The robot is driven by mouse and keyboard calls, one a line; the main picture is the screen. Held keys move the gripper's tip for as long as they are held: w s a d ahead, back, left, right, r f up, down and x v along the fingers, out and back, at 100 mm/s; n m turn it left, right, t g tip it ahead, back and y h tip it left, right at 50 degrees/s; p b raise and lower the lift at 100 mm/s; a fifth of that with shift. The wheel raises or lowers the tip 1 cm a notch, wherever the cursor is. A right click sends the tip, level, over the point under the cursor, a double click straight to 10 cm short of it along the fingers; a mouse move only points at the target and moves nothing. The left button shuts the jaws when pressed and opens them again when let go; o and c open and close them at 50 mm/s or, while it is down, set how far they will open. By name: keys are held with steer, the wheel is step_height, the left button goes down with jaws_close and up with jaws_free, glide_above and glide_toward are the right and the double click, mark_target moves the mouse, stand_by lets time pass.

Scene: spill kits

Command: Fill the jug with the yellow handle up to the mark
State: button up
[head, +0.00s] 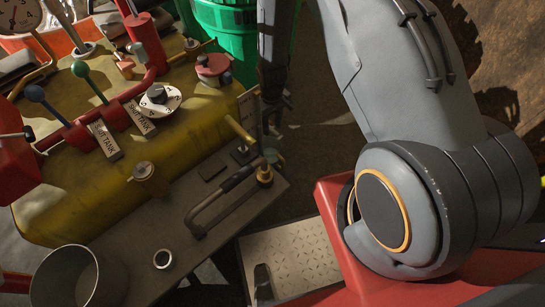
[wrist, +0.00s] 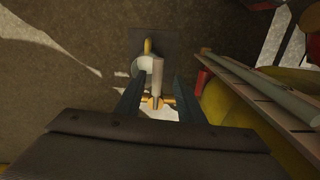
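In the wrist view, a pale rounded vessel (wrist: 143,66) with a yellow handle (wrist: 148,46) stands near a dark square plate (wrist: 165,35); it looks like the jug, but its mark cannot be made out. A pale upright rod (wrist: 158,74) with a brass crosspiece (wrist: 160,100) stands in front of it. My gripper (wrist: 159,80) is open, its two dark fingers on either side of the rod with gaps showing. In the head view my gripper (head: 273,118) is small and dark beside the bench; the jug is not clear there.
A yellow tank (head: 150,190) with levers and tank labels fills the left. On the grey bench (head: 215,175) are a bent pipe handle (head: 225,195) and a brass fitting (head: 265,172). A metal pot (head: 75,277) stands at lower left. A green barrel (head: 228,35) is behind.

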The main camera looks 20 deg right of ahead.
steer(key=shift+r+p, duration=1.3)
steer(key=shift+r, duration=0.9)
steer(key=s+d+r+m+p, duration=0.15)
steer(key=s+r, duration=0.25)
steer(key=r, duration=0.7)
steer(key=s+r+m+p, duration=0.15)
steer(key=s+r, duration=0.25)
steer(key=r, duration=0.7)
steer(key=s+d+r+p, duration=0.15)
steer(key=s+r, duration=0.25)
steer(key=r, duration=0.7)
steer(key=s+r+m+p, duration=0.1)
steer(key=s+r+p, duration=0.1)
steer(key=s+r, duration=0.6)
steer(key=shift+s+r+m, duration=0.3)
steer(key=shift+s+r, duration=0.05)
steer(key=shift+s, duration=0.75)
steer(key=shift+a, duration=0.1)
